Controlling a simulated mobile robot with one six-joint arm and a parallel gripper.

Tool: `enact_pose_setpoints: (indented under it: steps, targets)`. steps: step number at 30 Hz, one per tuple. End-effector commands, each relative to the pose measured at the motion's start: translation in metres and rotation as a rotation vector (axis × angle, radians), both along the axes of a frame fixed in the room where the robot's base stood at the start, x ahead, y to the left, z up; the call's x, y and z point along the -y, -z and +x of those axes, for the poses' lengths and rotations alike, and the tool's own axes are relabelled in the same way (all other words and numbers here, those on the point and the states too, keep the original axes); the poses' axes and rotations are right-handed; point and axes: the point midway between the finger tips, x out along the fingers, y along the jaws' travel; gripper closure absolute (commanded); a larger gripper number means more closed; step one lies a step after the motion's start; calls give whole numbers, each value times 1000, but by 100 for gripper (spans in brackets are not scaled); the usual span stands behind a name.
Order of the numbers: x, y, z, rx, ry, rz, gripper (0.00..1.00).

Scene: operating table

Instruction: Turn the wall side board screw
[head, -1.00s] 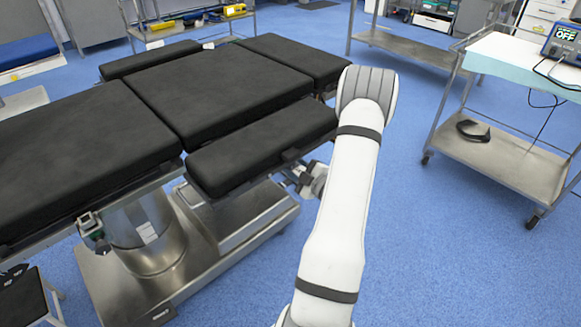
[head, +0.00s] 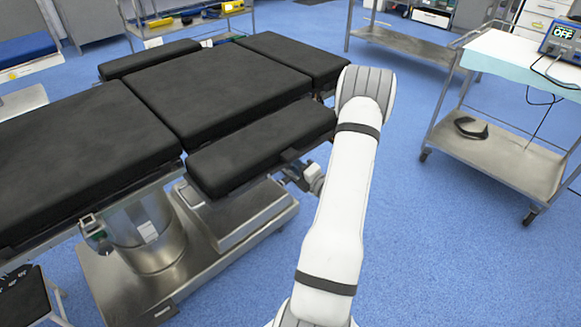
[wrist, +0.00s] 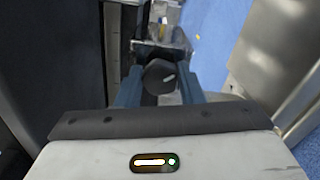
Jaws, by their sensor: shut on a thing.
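The side board screw (wrist: 160,77) is a dark round knob with a small pale mark on its face, in the middle of the wrist view. My gripper (wrist: 159,88) has its two blue-grey fingers on either side of the knob and is shut on it. In the head view the near side board (head: 262,148) is a black pad along the right edge of the operating table. My gripper is mostly hidden there behind my white arm, below that board, and the knob cannot be made out.
The black-padded operating table (head: 212,92) stands on a steel base (head: 150,270) at the left.

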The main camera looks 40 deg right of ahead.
Motion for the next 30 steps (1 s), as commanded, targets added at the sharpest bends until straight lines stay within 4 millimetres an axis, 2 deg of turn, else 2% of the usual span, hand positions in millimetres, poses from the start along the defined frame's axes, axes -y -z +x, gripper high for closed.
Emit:
enact_pose_setpoints:
  steps: [30]
  targets:
    - [-6, 4, -1, 67, -8, -960, 89]
